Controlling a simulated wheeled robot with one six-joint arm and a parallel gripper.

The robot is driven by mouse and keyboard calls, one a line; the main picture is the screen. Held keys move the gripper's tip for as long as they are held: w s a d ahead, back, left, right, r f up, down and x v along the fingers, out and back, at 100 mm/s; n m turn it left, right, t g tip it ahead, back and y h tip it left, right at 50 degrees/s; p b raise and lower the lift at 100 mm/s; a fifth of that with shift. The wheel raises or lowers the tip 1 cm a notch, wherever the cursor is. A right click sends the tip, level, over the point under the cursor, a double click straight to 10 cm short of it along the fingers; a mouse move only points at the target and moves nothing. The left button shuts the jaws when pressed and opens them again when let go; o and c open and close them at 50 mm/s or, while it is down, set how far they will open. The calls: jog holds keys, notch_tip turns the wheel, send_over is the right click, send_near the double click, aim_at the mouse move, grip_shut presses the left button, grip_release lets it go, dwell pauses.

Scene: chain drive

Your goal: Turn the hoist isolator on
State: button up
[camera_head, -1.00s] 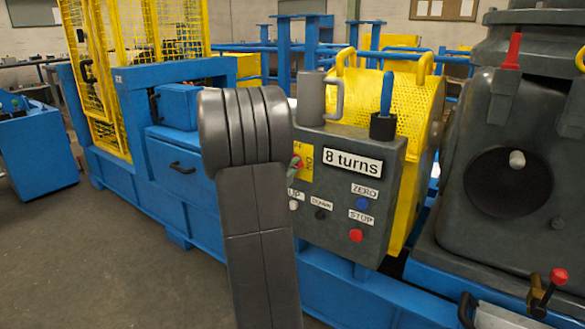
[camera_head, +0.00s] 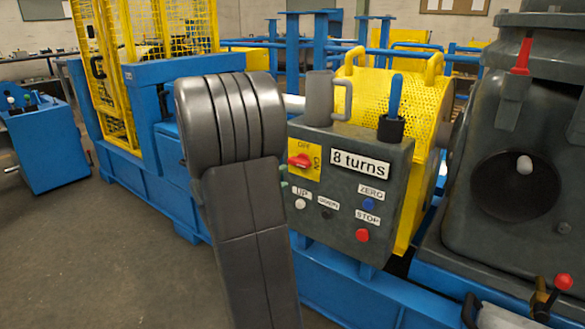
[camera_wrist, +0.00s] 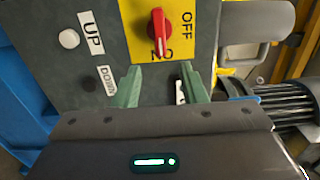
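The hoist isolator is a red rotary knob (camera_head: 300,160) on a yellow plate (camera_head: 303,173) marked OFF and ON, on the grey control box (camera_head: 345,205). In the wrist view the knob (camera_wrist: 157,27) lies lengthwise, its narrow end toward the ON label and away from OFF at the right. My gripper (camera_wrist: 160,88) is open, its two green fingers apart and empty, close to the panel on the ON side of the knob. No finger touches the knob in the wrist view. In the head view my arm hides most of the gripper.
The box also carries an UP button (camera_head: 300,203), a DOWN button (camera_head: 326,213), a blue ZERO button (camera_head: 368,204), a red STOP button (camera_head: 362,235) and an "8 turns" plate (camera_head: 360,163). A blue-handled lever (camera_head: 396,97) and a grey handled cylinder (camera_head: 319,98) stand on top.

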aim_at(301, 166)
jog(key=shift+p+v, duration=0.3)
jog(key=shift+v, duration=1.75)
jog(key=shift+d, duration=0.1)
jog(key=b+x, duration=0.3)
jog(key=x, duration=1)
jog(key=shift+w+d, duration=0.2)
jog(key=shift+w, duration=0.15)
